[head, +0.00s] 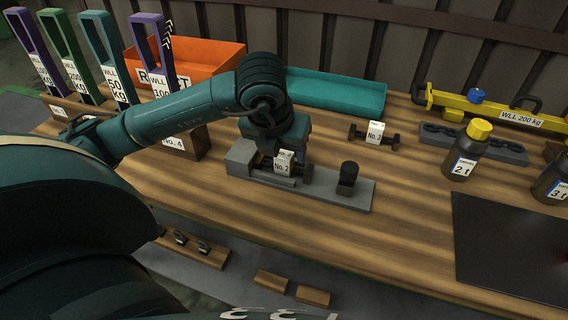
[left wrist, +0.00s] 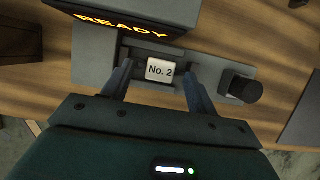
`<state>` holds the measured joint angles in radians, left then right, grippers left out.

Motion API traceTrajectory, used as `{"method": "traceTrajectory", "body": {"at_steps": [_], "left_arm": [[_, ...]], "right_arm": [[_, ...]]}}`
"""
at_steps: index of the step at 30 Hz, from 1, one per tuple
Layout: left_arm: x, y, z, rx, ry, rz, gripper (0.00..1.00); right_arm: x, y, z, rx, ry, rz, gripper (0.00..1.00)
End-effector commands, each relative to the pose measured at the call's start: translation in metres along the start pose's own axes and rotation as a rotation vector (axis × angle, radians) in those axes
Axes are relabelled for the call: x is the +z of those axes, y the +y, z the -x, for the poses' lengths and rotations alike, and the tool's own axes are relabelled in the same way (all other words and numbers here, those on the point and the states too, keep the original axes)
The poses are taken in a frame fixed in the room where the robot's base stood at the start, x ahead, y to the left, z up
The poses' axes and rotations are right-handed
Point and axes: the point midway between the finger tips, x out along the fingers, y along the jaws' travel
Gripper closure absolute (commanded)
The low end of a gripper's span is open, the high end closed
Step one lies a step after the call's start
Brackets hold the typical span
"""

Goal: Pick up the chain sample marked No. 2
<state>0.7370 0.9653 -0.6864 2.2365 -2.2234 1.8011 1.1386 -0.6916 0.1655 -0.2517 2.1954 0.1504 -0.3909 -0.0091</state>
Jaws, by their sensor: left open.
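The chain sample marked No. 2 (head: 284,163) sits in a grey fixture (head: 345,197) on the wooden bench, its white label facing up. It also shows in the left wrist view (left wrist: 160,70). My left gripper (left wrist: 155,78) is open, with one finger on each side of the No. 2 label. I cannot tell whether the fingers touch the sample. In the head view my left gripper (head: 284,160) is right over the sample and hides part of it. My right gripper is not in view.
A black knob (head: 347,178) stands on the fixture's right part. A box reading READY (left wrist: 130,20) borders the sample. Behind lie the No. 3 sample (head: 375,132), a teal tray (head: 335,92) and an orange bin (head: 205,57). Bottles (head: 465,152) stand at right.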

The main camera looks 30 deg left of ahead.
Motion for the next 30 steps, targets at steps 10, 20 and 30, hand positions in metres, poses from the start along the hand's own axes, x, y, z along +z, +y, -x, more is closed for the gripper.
{"method": "traceTrajectory", "body": {"at_steps": [10, 20, 30], "left_arm": [[-0.0001, -0.0004, -0.0131, -0.001, -0.001, -0.002, 0.42], [-0.0001, -0.0005, -0.0127, -0.002, -0.001, -0.002, 0.67], [-0.0001, -0.0005, -0.0126, -0.002, -0.001, -0.001, 0.95]], "right_arm": [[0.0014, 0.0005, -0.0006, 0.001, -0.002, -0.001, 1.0], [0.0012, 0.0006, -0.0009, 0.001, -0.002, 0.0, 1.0], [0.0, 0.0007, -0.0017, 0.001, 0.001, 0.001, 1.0]]}}
